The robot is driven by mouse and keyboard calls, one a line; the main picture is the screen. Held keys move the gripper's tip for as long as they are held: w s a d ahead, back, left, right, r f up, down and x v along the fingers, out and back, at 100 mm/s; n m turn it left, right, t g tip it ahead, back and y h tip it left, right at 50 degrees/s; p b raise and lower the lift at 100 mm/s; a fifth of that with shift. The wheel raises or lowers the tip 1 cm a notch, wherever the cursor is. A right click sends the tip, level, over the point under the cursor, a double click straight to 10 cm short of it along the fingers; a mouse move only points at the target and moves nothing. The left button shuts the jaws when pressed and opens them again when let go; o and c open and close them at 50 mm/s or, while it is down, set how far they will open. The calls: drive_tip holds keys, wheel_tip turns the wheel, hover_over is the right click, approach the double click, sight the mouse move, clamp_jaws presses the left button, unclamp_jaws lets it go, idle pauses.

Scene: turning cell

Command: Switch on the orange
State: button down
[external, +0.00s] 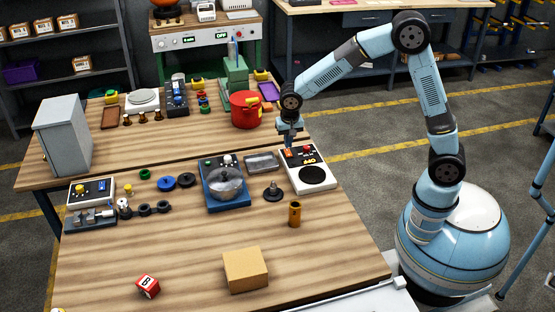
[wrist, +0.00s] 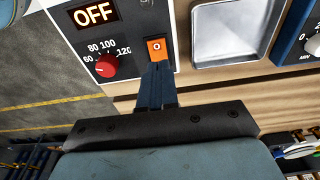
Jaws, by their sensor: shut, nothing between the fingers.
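An orange rocker switch (wrist: 156,49) with a round mark sits on the white panel of a hotplate-like device (external: 322,187) with a black disc. In the wrist view a lit display (wrist: 95,14) on that panel reads OFF, beside a red knob (wrist: 105,65) with a scale of numbers. My gripper (wrist: 157,66) is shut and empty, its fingertips at the near edge of the orange switch. I cannot tell whether they touch it. In the external view my gripper (external: 289,145) points down over the device's back left corner and partly hides the switch area.
A metal tray (external: 262,162) lies left of the device, and a blue device with a domed lid (external: 226,184) stands beyond it. A dark knobbed part (external: 273,191) and an orange-brown cylinder (external: 295,214) stand in front. A red pot (external: 245,110) stands behind.

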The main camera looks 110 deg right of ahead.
sight(287, 150)
wheel_tip(287, 150, up, 11)
drive_tip(key=a, duration=0.1)
drive_tip(key=shift+a, duration=0.2)
drive_tip(key=shift+d, duration=0.7)
drive_tip(key=shift+f, duration=0.1)
drive_tip(key=f, duration=0.4)
drive_tip(key=d+f, duration=0.1)
drive_tip(key=f, duration=0.8)
drive_tip(key=shift+d+f, duration=0.35)
drive_tip(key=shift+f, duration=0.05)
